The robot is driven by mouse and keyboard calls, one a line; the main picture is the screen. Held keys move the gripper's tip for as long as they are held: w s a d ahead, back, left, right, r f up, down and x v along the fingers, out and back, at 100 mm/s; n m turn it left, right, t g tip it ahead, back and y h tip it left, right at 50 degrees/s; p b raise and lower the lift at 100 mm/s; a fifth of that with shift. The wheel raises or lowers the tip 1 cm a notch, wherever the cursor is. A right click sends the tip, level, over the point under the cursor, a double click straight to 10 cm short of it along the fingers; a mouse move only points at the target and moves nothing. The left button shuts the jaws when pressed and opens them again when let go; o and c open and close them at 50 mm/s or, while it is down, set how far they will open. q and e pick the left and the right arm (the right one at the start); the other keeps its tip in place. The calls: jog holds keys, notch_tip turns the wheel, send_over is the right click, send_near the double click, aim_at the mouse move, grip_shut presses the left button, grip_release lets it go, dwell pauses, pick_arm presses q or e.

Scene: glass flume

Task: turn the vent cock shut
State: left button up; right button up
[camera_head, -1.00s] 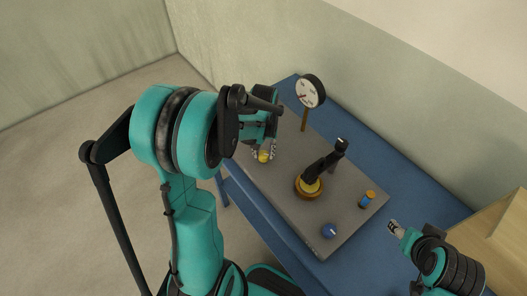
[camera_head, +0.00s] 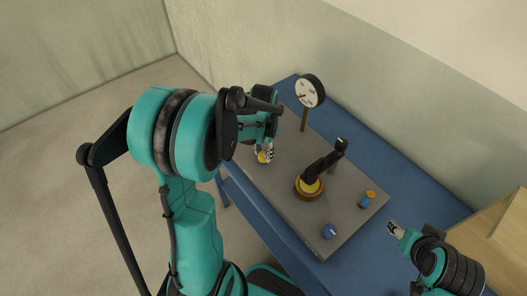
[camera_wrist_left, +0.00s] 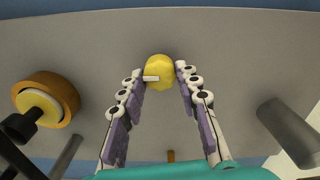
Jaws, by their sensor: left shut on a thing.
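A yellow knob (camera_head: 262,159) with a white pointer mark sits on the grey panel (camera_head: 285,178), near its left edge in the head view. My left gripper (camera_head: 267,153) comes down over it. In the left wrist view the knob (camera_wrist_left: 160,70) lies between the fingertips, which are shut on its two sides, and its white mark points left. My arm hides part of the panel around it. My right gripper (camera_head: 393,227) is off the panel at the lower right, apart from everything; its opening is too small to judge.
A black lever on a brass-coloured base (camera_head: 309,187) stands mid-panel. A dial gauge (camera_head: 310,91) stands behind. A wooden box (camera_head: 497,232) is at the right.

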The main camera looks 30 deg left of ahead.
aim_at(264, 154)
pick_arm(q)
jog(key=shift+o, duration=0.2)
jog(key=o, duration=1.1)
notch_tip(264, 154, up, 12)
dwell(0.3)
jog(key=s+d+t, duration=0.2)
jog(key=s+d, duration=0.1)
jog(key=s+d+n+t, duration=0.1)
jog(key=s+d+t, duration=0.1)
jog(key=s+d, duration=0.2)
jog(key=s+d+n+t, duration=0.1)
jog(key=s+d+t, duration=0.2)
jog(key=s, duration=0.1)
jog(key=shift+s+d, duration=0.2)
jog(key=shift+d, duration=0.05)
